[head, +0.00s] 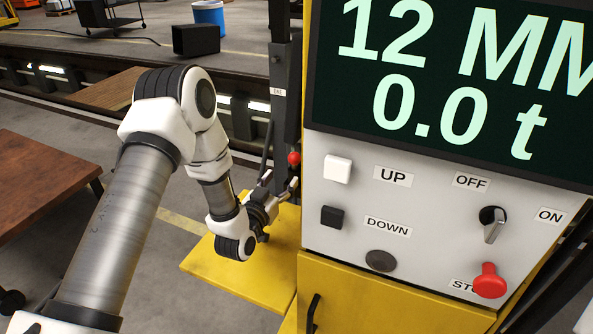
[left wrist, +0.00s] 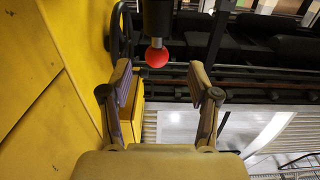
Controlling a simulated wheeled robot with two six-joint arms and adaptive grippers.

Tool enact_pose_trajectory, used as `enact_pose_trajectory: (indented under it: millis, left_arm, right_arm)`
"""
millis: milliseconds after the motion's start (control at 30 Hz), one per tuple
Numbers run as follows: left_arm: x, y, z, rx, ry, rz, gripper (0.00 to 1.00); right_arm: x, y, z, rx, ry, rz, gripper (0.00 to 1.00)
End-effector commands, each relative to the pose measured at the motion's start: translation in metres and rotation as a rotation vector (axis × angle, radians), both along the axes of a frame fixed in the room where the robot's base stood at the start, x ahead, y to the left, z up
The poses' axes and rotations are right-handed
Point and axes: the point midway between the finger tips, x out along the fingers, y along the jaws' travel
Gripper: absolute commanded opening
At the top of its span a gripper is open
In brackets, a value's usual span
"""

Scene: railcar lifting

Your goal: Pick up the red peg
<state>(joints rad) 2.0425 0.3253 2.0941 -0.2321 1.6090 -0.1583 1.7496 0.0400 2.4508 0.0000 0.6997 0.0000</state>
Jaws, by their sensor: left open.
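The red peg shows as a small round red head (head: 294,158) beside the dark upright post, left of the control panel in the head view. In the left wrist view the red head (left wrist: 157,57) sits at the end of a black cylinder, ahead of the fingers and between their lines. The rest of the peg is hidden. My left gripper (head: 281,183) is open and empty, just below and left of the red head. Its two fingers (left wrist: 159,68) stand wide apart in the left wrist view, not touching the peg. My right gripper is not in view.
A control panel (head: 335,235) with a display, buttons, a switch and a red stop button (head: 489,281) stands right of my left arm. A yellow platform (head: 240,275) lies below the gripper. A brown table (head: 35,185) is at the left. Grey floor lies between.

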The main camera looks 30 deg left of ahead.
Motion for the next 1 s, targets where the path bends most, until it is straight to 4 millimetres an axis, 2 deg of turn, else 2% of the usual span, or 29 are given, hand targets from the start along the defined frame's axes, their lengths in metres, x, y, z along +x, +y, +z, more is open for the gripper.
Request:
enact_pose_trajectory:
  millis: [33, 267, 400, 500, 600, 767, 867, 933, 967, 1000]
  left_arm:
    - [0.002, 0.0, -0.005, 0.001, -0.001, 0.0, 0.61]
    - [0.032, 0.0, 0.002, 0.002, -0.001, -0.001, 0.61]
    - [0.055, -0.002, 0.01, 0.002, -0.001, -0.003, 0.61]
    - [0.072, 0.0, 0.007, 0.002, 0.0, 0.0, 0.61]
    - [0.078, 0.0, 0.006, 0.001, 0.001, -0.001, 0.61]
    - [0.078, 0.0, 0.005, 0.0, 0.001, 0.0, 0.61]
    - [0.078, 0.0, 0.005, 0.0, 0.001, 0.0, 0.29]
    - [0.078, 0.0, 0.005, 0.0, 0.001, 0.0, 0.04]
    - [0.078, 0.0, 0.005, 0.0, 0.001, 0.0, 0.0]
    - [0.078, 0.0, 0.005, 0.0, 0.001, 0.0, 0.0]
  right_arm:
    - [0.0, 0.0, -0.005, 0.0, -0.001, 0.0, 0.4]
    - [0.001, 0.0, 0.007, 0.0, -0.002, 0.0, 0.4]
    - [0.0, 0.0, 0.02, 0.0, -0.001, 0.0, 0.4]
    - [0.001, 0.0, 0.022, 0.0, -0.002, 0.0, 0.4]
    - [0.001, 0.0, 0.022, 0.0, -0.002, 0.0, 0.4]
    - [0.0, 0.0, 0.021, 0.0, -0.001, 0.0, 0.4]
    - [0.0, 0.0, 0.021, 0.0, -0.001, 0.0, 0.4]
    - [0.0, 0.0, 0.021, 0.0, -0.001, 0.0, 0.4]
    - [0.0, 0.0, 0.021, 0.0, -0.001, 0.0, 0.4]
    - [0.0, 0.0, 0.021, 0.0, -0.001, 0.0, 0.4]
